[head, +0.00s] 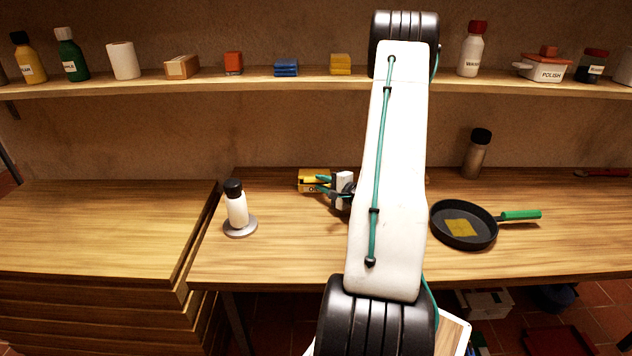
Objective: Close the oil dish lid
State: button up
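A small yellow box-like dish (308,181) stands on the workbench near the wall, left of my arm. It has a dark mark on its front, too small to read. It seems to be the oil dish, though I cannot tell whether its lid is open or shut. My gripper (320,184) is at the dish's right side, with its two teal fingers apart and pointing left. I see nothing between the fingers. They overlap the dish's right end in the picture, and I cannot tell whether they touch it. My white arm hides the bench to the right of the gripper.
A white shaker (237,207) stands on a round metal saucer (240,230) to the left. A black pan (482,238) with a green handle and a brown bottle (477,154) are to the right. The shelf (210,82) above holds bottles and boxes. The bench front is mostly clear.

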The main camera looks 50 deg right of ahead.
jog(key=shift+v, duration=1.85)
